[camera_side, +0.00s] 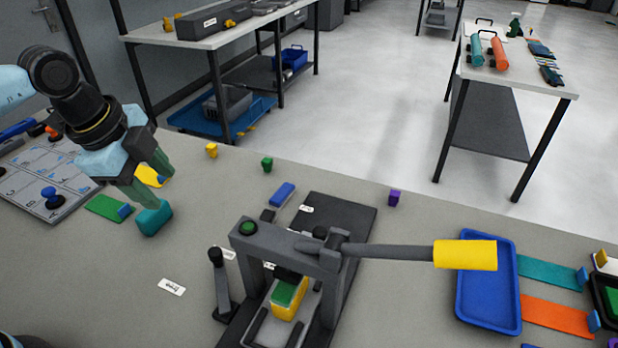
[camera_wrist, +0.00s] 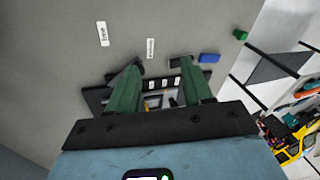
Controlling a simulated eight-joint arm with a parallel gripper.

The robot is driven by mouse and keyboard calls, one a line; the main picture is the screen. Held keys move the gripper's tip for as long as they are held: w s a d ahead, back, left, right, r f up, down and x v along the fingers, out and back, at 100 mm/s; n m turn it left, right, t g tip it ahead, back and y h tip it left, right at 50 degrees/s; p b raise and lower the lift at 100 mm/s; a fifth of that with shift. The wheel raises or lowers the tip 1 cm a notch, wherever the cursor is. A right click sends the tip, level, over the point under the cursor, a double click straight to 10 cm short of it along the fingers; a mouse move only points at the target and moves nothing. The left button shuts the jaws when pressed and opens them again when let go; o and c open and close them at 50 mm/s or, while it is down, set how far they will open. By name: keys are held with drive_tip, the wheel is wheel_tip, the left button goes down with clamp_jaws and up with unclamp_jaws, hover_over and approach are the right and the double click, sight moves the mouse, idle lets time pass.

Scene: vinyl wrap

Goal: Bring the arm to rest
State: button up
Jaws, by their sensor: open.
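My gripper (camera_side: 163,188) hangs at the left of the side view, above the grey worktable (camera_side: 90,285). Its two green fingers are spread with nothing visible between them. In the wrist view my gripper (camera_wrist: 160,66) also shows both fingers apart. A teal block (camera_side: 153,219) appears at the tip of the nearer finger; I cannot tell whether they touch. The dark press (camera_side: 292,245) stands right of my gripper, with a long lever ending in a yellow handle (camera_side: 465,255). A green-topped yellow block (camera_side: 287,298) sits inside its frame.
A card board with a blue knob (camera_side: 51,197) lies at the far left. A blue block (camera_side: 282,194), a green peg (camera_side: 267,164) and a purple peg (camera_side: 394,198) stand behind the press. A blue tray (camera_side: 485,316) lies right. Table between gripper and press is mostly clear.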

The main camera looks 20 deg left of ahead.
drive_tip(key=s+a+f+n+t, duration=0.1)
drive_tip(key=a+n, duration=0.5)
drive_tip(key=n, duration=0.9)
drive_tip(key=f+t, duration=0.1)
drive_tip(key=t, duration=0.1)
drive_tip(key=shift+s+a+t+y, duration=0.3)
drive_tip(key=shift+s+a+y, duration=0.05)
drive_tip(key=shift+y, duration=0.05)
